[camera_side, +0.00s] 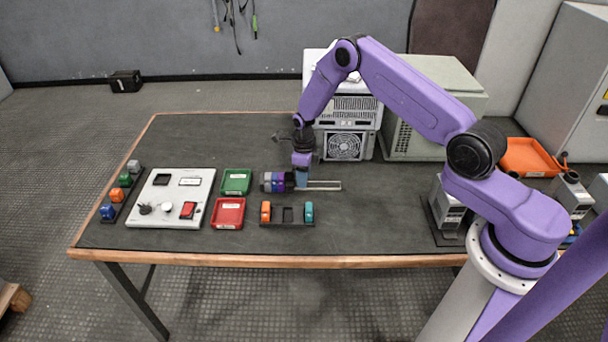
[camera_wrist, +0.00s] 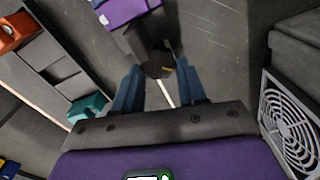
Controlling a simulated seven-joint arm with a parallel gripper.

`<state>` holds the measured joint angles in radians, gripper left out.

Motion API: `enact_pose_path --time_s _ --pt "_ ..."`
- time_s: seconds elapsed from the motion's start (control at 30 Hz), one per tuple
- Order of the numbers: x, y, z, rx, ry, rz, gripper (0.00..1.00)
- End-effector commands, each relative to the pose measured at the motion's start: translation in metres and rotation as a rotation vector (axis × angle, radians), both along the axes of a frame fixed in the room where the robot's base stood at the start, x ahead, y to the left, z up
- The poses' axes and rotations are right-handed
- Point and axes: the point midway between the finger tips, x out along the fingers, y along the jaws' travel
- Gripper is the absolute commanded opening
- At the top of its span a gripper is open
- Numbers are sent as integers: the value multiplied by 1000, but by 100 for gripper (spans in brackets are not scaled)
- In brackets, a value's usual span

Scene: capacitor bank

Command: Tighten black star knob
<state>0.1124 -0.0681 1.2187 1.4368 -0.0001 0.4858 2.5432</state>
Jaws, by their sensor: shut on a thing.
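My gripper (camera_side: 302,182) points down at the right end of a row of purple and dark cylinders (camera_side: 277,181) on a metal rail (camera_side: 325,186). In the side view the fingers hide the knob.
Green (camera_side: 236,181) and red (camera_side: 228,213) trays and a white panel (camera_side: 172,186) are to the left. A dark holder (camera_side: 288,213) with orange and teal pieces is in front. A box with a fan grille (camera_side: 344,145) stands close behind.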

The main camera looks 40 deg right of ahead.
Motion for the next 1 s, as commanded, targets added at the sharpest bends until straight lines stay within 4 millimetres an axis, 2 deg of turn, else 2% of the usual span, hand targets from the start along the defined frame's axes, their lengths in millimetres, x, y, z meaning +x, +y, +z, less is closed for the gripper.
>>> enact_pose_path --time_s 0.3,0.6,0.83,0.87,0.9,1.0 --pt "-1 1 0 0 2 -24 5" --pt "-2 3 0 0 2 -245 5" --pt "-2 3 0 0 2 -258 5" --pt "-2 3 0 0 2 -258 51" --pt "-2 3 0 0 2 -258 56" --pt "-1 3 0 0 1 -257 56"
